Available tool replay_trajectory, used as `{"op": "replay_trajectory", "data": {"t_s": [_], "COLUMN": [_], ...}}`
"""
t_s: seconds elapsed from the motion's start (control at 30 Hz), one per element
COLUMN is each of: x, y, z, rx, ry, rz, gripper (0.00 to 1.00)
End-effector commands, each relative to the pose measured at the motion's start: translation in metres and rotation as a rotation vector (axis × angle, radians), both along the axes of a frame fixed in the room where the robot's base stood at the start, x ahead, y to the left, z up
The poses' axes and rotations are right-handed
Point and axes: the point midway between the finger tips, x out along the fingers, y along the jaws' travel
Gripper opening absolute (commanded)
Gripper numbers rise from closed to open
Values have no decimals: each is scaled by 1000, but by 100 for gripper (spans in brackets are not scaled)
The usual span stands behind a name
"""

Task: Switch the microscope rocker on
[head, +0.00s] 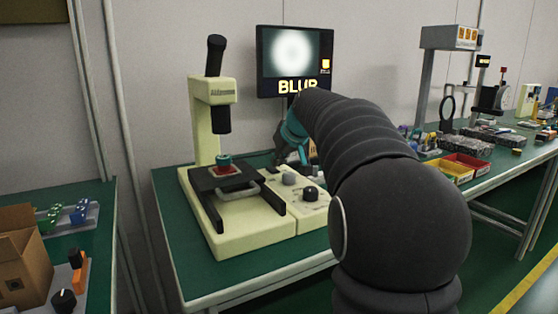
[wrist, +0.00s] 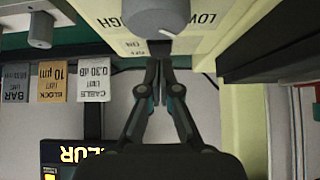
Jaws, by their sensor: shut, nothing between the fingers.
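The cream microscope (head: 222,92) stands on the green bench, with a black stage and a control box (head: 297,208) at its right. The monitor (head: 294,60) behind it reads BLUR. My gripper (head: 279,160) is shut and empty, reaching down at the back of the control box. In the wrist view my gripper (wrist: 159,62) has its fingertips together beside the ON and OFF lettering. The dark rocker (wrist: 160,46) shows just past the tips and is partly covered by them. I cannot tell whether the tips touch it or which way it is tilted.
A grey knob (wrist: 157,16) marked LOW and HIGH is close to the fingertips. A black knob (head: 310,194) sits nearer the front. Red and yellow trays (head: 466,164) lie on the bench to the right.

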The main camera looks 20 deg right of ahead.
Motion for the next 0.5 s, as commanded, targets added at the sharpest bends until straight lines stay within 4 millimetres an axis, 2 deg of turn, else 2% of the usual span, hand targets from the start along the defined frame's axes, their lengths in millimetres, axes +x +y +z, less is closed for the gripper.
{"op": "replay_trajectory", "data": {"t_s": [0.27,0.37,0.5], "x": [0,0,-1], "y": [0,0,1], "z": [1,8,30], "rx": [0,-1,0], "ry": [0,0,-2], "rz": [0,1,2], "gripper": [0,0,0]}}
